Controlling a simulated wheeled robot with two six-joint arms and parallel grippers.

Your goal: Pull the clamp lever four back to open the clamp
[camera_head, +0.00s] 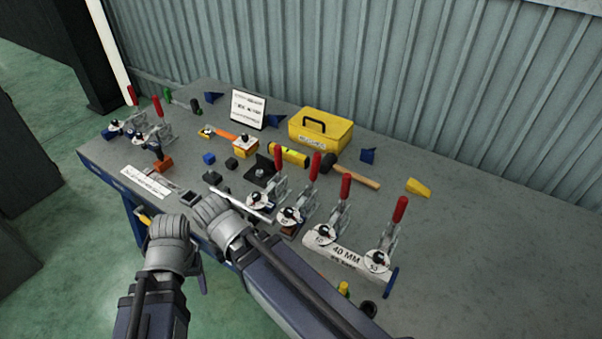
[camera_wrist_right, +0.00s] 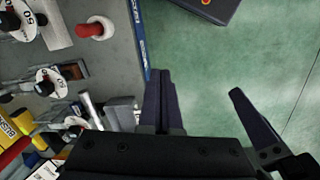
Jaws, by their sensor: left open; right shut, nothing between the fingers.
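Several toggle clamps with red upright levers stand on the grey bench. At the right end of the front row is a clamp (camera_head: 383,258) with a red lever (camera_head: 400,209), on a white bar marked 40 MM (camera_head: 344,255). The red levers in this row stand up. I cannot read which one is number four. My left gripper (camera_head: 196,268) is in front of the bench's front edge, apart from the clamps; its fingers are partly hidden.
More clamps (camera_head: 140,128) are at the far left. The right part of the bench is clear.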

